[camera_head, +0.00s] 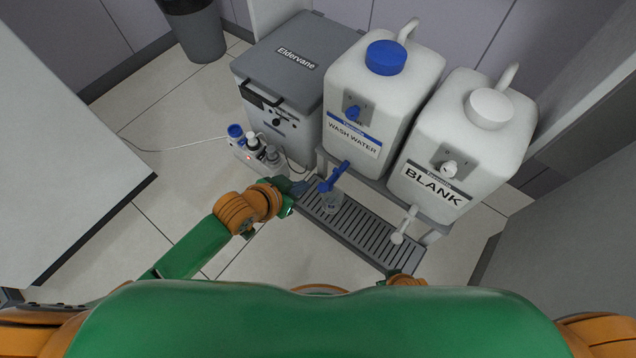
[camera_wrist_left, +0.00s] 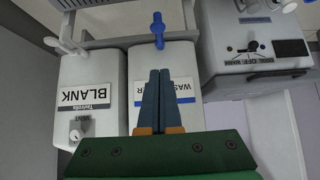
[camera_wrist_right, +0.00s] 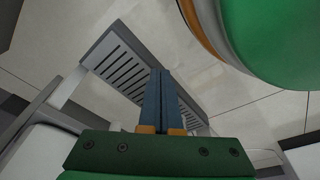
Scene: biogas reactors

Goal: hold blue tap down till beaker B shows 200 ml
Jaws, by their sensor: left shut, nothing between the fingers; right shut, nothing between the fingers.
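The blue tap (camera_head: 334,176) is on the wash water container (camera_head: 372,90) and hangs over the drip tray. It also shows in the left wrist view (camera_wrist_left: 158,30).
The blank container (camera_head: 465,140) with a white tap (camera_head: 404,226) stands to the right. A grey Eldervane box (camera_head: 292,62) is at the left, with small bottles (camera_head: 254,145) before it. The slatted drip tray (camera_head: 372,235) is mostly bare. A bench (camera_head: 60,180) is far left.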

